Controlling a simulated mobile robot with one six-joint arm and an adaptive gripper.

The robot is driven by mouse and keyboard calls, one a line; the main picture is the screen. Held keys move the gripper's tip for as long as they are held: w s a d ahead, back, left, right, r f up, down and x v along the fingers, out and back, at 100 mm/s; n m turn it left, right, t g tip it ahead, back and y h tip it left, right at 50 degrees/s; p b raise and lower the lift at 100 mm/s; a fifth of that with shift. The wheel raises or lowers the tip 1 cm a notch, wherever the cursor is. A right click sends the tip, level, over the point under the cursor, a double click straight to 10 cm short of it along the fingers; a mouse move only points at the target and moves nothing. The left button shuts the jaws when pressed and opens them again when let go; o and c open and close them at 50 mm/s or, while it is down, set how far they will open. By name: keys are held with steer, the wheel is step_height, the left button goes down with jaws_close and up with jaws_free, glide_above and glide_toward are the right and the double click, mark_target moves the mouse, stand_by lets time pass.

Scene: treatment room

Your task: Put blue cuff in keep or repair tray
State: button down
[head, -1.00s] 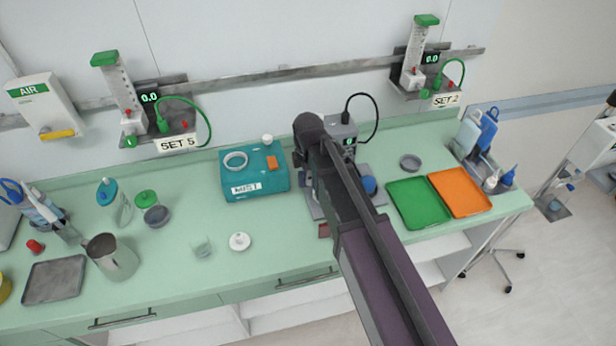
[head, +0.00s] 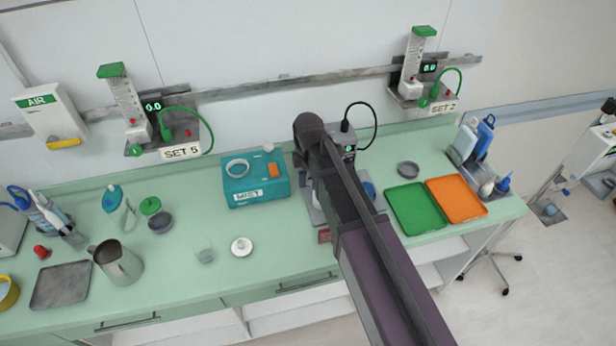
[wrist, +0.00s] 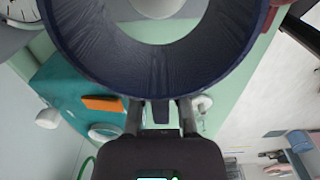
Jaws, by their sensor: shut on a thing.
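The blue cuff (wrist: 75,45) is a wide dark blue ring that fills the top of the wrist view. My gripper (wrist: 160,112) is shut on its near wall, and I see through the ring's opening. In the head view my arm hides the gripper. A green tray (head: 416,209) and an orange tray (head: 457,200) lie side by side, empty, at the right of the counter. No label shows which is keep or repair.
A teal box (head: 256,190) with a ring and an orange block on top stands left of my arm. A grey round dish (head: 408,170) sits behind the green tray. Bottles in a rack (head: 478,158) stand right of the trays. A metal jug (head: 118,262) stands at left.

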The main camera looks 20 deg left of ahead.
steer(key=shift+r, duration=0.25)
steer(key=shift+r+p, duration=3.5)
steer(key=shift+p, duration=0.3)
step_height(320, 180, down, 7)
steer(key=b, duration=0.7)
steer(key=shift+f, duration=0.2)
steer(key=shift+w+d, duration=0.1)
